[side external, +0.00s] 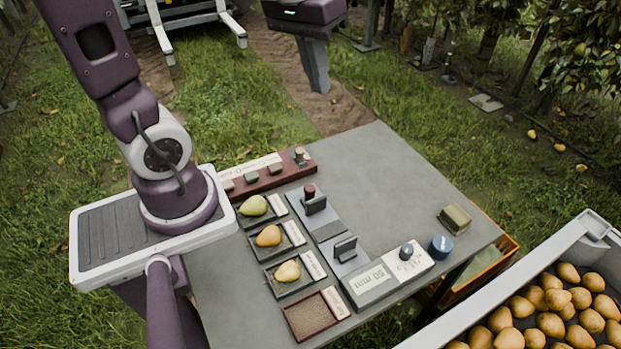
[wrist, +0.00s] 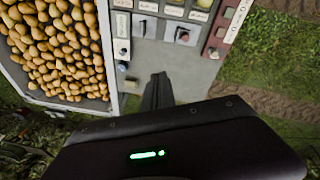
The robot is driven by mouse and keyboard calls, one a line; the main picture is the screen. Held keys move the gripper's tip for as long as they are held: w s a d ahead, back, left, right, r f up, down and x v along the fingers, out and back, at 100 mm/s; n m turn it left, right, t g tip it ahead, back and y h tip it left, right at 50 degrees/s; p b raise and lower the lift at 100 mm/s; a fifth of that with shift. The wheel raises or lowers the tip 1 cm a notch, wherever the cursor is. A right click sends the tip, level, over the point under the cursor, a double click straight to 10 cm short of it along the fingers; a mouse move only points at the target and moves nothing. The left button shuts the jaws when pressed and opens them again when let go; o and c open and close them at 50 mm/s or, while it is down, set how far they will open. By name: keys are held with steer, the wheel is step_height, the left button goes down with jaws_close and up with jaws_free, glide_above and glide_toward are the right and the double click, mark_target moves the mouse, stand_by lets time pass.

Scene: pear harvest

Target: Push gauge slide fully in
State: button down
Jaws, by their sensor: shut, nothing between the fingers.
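The grey gauge (side external: 330,231) lies on the table, with a "50 mm" label (side external: 368,284) at its near end. An upright dark fin handle (side external: 345,248) stands near the label, and a second handle with a red top (side external: 312,197) stands at the far end. A visible stretch of grey track lies between them. In the wrist view the fin handle (wrist: 144,26) and red-topped handle (wrist: 183,36) show near the top. My gripper (side external: 320,88) is shut and empty, pointing down beyond the table's far edge, well apart from the gauge. Its fingers also show in the wrist view (wrist: 159,77).
Beside the gauge are a white dial panel (side external: 411,262), blue knob (side external: 441,246), olive block (side external: 455,218) and several pear trays (side external: 291,246). A maroon rack (side external: 274,178) is at the back. A pear bin (side external: 460,315) stands alongside.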

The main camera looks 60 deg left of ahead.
mark_target(312, 199)
steer(key=w+a+f+n+g+h, duration=0.1)
steer(key=w+a+f+n+g, duration=0.1)
steer(key=w+a+f+n, duration=0.4)
steer(key=w+a+f+n+g+h, duration=0.1)
steer(key=a+f, duration=0.5)
steer(key=f, duration=0.3)
steer(key=w+a+f+n+g+h, duration=0.1)
steer(key=a+f, duration=0.5)
steer(key=f, duration=0.4)
steer(key=x, duration=0.9)
steer(key=shift+s+d, duration=0.3)
steer(key=shift+s, duration=0.05)
steer(key=shift+s+d+f, duration=0.1)
steer(key=shift+s+d, duration=0.2)
steer(key=shift+d, duration=0.25)
steer(key=shift+s+d, duration=0.3)
steer(key=shift+d, duration=0.3)
steer(key=shift+s+d, duration=0.3)
steer(key=shift+d, duration=0.3)
